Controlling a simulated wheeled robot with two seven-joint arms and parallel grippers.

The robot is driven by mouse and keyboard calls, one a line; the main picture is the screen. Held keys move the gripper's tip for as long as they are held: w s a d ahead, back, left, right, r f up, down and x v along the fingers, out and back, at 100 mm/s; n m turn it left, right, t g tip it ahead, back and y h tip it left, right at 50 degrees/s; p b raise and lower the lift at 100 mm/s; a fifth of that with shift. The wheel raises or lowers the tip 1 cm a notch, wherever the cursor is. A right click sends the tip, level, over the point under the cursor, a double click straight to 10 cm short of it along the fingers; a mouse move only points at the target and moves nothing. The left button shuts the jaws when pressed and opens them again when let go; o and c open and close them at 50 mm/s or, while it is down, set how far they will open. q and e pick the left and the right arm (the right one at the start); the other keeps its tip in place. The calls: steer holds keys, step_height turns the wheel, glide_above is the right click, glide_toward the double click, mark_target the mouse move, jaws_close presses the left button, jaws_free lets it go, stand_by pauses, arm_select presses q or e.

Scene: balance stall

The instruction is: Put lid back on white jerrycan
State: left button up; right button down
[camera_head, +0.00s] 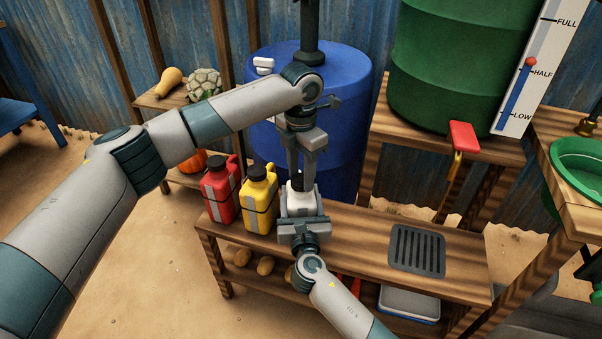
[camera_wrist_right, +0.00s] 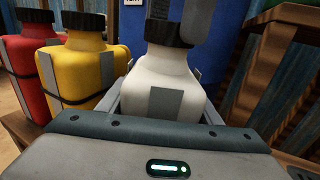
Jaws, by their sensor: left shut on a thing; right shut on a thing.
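The white jerrycan (camera_head: 299,203) stands upright on the wooden bench, and it fills the middle of the right wrist view (camera_wrist_right: 165,85). My right gripper (camera_head: 301,220) is shut on its body from the front, with a finger on each side. My left gripper (camera_head: 300,176) points down from above and is shut on the black lid (camera_wrist_right: 168,33). The lid is at the jerrycan's neck, with no clear gap in the right wrist view. I cannot tell whether it is fully seated. The left fingers partly hide the lid.
A yellow jerrycan (camera_head: 259,198) and a red jerrycan (camera_head: 221,190), both with black lids, stand close on the left. A dark slotted mat (camera_head: 417,250) lies on the bench at the right. A blue barrel (camera_head: 345,90) stands behind. The bench between jerrycan and mat is clear.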

arm_select(q)
steer(key=o, duration=1)
steer(key=shift+r, duration=2.25)
steer(key=shift+c, duration=0.4)
